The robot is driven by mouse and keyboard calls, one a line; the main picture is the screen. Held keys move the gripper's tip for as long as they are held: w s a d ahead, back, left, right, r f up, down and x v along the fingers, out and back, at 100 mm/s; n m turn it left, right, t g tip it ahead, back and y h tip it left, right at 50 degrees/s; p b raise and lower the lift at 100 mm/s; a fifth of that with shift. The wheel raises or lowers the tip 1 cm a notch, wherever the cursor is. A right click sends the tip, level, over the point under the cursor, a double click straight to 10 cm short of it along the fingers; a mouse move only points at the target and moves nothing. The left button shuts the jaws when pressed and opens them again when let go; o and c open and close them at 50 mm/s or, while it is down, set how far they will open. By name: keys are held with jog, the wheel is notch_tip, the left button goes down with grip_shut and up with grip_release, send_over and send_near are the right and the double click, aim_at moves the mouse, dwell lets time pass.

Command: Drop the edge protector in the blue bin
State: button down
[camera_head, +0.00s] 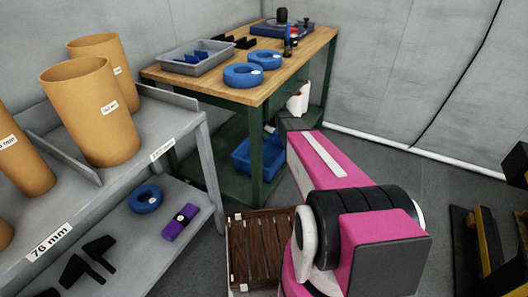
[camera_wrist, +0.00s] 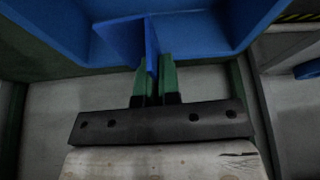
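The blue bin (camera_head: 241,160) stands on the green lower shelf of the workbench, partly hidden by a table leg and my arm. In the wrist view the bin (camera_wrist: 215,35) fills the top of the picture. My gripper (camera_wrist: 154,72) has green fingers shut on a blue edge protector (camera_wrist: 122,39), an angled piece with thin plates. The edge protector shows against the bin's inside; its exact height over the bin floor cannot be told. In the head view my gripper is hidden behind the bench and arm.
The workbench (camera_head: 262,87) carries a grey tray (camera_head: 183,68) with blue pieces, black pieces and blue rings (camera_head: 243,76). A grey rack (camera_head: 185,118) with cardboard tubes stands left. A brown slatted crate (camera_head: 257,248) sits on the floor beside my arm. Bench legs flank the bin.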

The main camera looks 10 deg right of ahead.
jog(key=shift+f, duration=2.95)
jog(key=c, duration=1.3)
grip_release()
jog(key=shift+o, duration=0.2)
jog(key=shift+r, duration=0.15)
jog(key=v, duration=0.7)
jog(key=shift+r, duration=0.15)
jog(key=shift+s, duration=0.15)
